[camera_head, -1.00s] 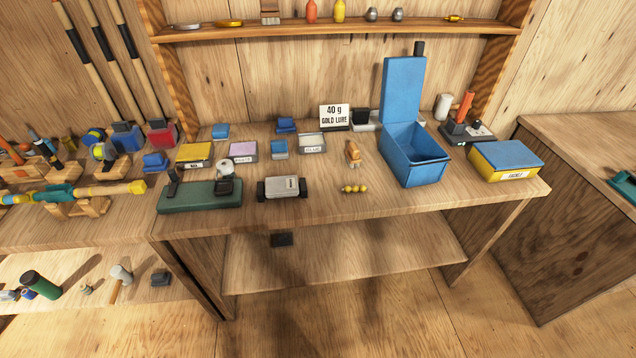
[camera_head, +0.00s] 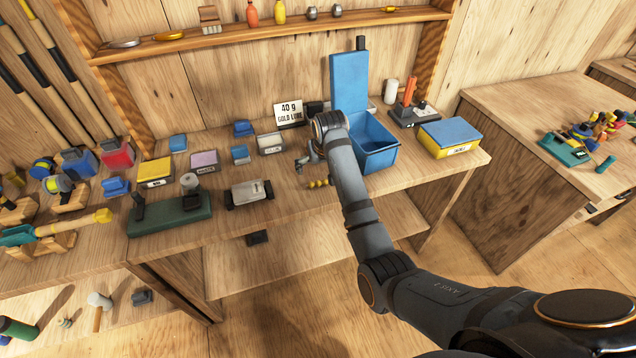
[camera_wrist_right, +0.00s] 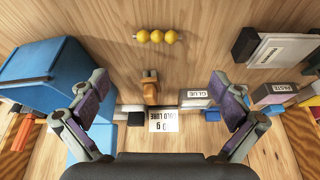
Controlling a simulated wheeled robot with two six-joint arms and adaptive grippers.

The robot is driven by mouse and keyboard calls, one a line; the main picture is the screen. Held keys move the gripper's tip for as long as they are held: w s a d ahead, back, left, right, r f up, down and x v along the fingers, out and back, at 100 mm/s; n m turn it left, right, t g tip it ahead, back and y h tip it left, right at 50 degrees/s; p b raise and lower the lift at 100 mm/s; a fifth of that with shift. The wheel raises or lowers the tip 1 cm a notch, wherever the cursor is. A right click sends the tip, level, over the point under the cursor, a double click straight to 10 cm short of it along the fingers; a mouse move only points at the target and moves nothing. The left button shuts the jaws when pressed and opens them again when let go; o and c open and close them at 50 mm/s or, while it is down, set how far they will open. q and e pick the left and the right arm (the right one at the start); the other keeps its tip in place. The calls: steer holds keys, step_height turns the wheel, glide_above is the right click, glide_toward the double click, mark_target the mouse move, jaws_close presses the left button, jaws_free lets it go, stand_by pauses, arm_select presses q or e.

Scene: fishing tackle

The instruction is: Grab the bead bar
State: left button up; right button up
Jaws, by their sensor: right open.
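The bead bar (camera_head: 318,183) is a short row of yellow beads lying on the workbench near its front edge. In the right wrist view the bead bar (camera_wrist_right: 157,37) lies crosswise at the top centre, with thin ends showing past the beads. My right gripper (camera_head: 308,158) hangs over the bench beside the bead bar in the head view. In the wrist view the right gripper (camera_wrist_right: 160,84) has its fingers wide apart with nothing between them, and the bead bar lies beyond the fingertips. My left gripper is out of view.
An open blue box (camera_head: 375,160) stands right of the bead bar, partly behind my arm. A small wooden piece (camera_wrist_right: 150,90) stands near the bar.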

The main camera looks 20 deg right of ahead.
glide_above(318, 181)
steer(key=s, duration=0.2)
steer(key=f, duration=0.4)
steer(key=shift+a+f, duration=0.3)
steer(key=shift+f, duration=0.1)
steer(key=shift+w+d+f+p, duration=0.1)
steer(key=shift+f+p, duration=0.1)
steer(key=shift+p, duration=0.2)
steer(key=x, duration=0.3)
steer(key=shift+d+f, duration=0.15)
steer(key=shift+f, duration=0.3)
steer(key=shift+w+f, duration=0.15)
steer(key=shift+f, duration=0.25)
steer(key=c, duration=1.1)
